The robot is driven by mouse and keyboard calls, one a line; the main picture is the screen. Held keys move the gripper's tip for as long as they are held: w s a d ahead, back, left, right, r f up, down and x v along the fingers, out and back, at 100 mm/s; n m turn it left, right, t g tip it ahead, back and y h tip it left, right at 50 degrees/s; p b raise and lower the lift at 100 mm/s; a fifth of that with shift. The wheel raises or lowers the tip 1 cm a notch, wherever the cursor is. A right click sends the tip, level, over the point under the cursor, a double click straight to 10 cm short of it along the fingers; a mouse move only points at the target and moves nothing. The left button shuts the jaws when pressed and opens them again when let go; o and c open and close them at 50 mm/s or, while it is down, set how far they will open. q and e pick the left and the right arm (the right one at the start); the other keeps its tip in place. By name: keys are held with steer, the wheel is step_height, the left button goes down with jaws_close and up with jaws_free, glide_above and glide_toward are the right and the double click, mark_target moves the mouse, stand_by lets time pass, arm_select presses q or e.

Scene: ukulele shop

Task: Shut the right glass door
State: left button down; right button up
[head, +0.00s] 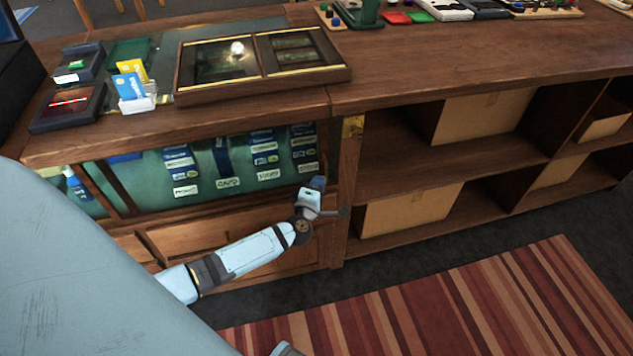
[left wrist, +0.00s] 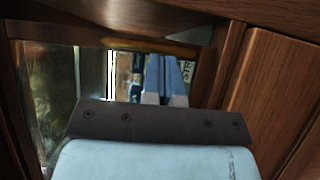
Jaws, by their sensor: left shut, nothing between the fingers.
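The glass front (head: 225,163) of the wooden counter shows in the head view below the worktop, with green-backed stock and price labels behind it. Wooden uprights stand at its left, and the right glass door's exact edges are hard to make out. My left gripper (head: 317,185) is shut and empty at the right end of this front, close to the side post. In the left wrist view its fingers (left wrist: 165,88) point into the framed front, with a reflective glass pane (left wrist: 60,95) to their left. I cannot tell if they touch the door. My right gripper is not in view.
Wooden drawers (head: 200,235) lie below the glass front. Open shelves with cardboard boxes (head: 410,208) stand to the right. A display case (head: 345,73) and a card holder (head: 138,104) sit on the worktop. A striped rug (head: 450,300) covers the floor in front.

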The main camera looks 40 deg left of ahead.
arm_select(q)
steer(key=w+d, duration=0.2)
steer(key=w, duration=0.1)
steer(key=shift+w+d, duration=0.15)
steer(key=shift+d, duration=0.25)
steer(key=shift+w+d, duration=0.15)
steer(key=shift+r, duration=0.1)
